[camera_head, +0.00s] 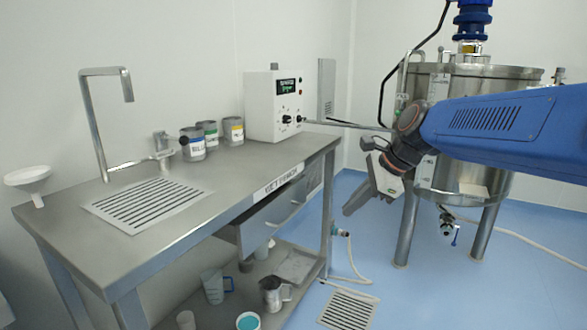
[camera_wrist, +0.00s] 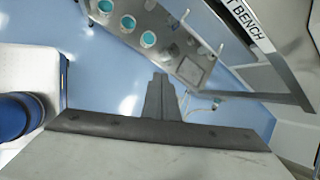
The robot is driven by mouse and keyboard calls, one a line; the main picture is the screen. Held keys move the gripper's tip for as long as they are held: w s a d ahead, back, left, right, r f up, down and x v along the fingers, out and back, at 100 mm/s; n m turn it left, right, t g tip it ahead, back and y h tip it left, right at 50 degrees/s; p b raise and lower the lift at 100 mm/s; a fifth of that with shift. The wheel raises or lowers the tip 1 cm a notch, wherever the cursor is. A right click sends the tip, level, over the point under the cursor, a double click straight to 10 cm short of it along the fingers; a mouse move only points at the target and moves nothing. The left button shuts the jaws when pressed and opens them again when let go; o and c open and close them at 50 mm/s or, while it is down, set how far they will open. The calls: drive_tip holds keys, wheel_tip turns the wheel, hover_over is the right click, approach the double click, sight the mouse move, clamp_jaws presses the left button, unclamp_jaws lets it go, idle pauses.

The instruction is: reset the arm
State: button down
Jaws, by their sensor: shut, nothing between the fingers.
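My arm (camera_head: 500,125) reaches in from the right in the head view, with a blue link and a dark wrist joint. My gripper (camera_head: 352,208) hangs below the wrist, pointing down and to the left, over the blue floor between the bench and the steel tank. Its dark fingers also show in the wrist view (camera_wrist: 160,78), closed together with nothing between them. The gripper appears apart from both the bench and the tank.
The steel bench (camera_head: 235,165) on the left holds a white control box (camera_head: 262,120), several labelled jars, a funnel (camera_head: 27,178) and a tap. Its lower shelf (camera_head: 210,312) carries cups and jugs. The steel tank (camera_head: 480,180) stands close behind my arm.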

drive_tip(key=s+d+f+n+h, duration=0.1)
drive_tip(key=s+d+f+n, duration=0.3)
drive_tip(key=s+n, duration=0.2)
drive_tip(key=s+d+f+n+h, duration=0.2)
drive_tip(key=s+d+f+n, duration=0.3)
drive_tip(key=s, duration=0.6)
drive_tip(key=s+d+f+n+h, duration=0.2)
drive_tip(key=s+d+f+n, duration=0.2)
drive_tip(key=s+n, duration=0.3)
drive_tip(key=shift+s+d+f+t, duration=0.3)
drive_tip(key=shift+s+f+t, duration=0.15)
drive_tip(key=shift+s, duration=0.4)
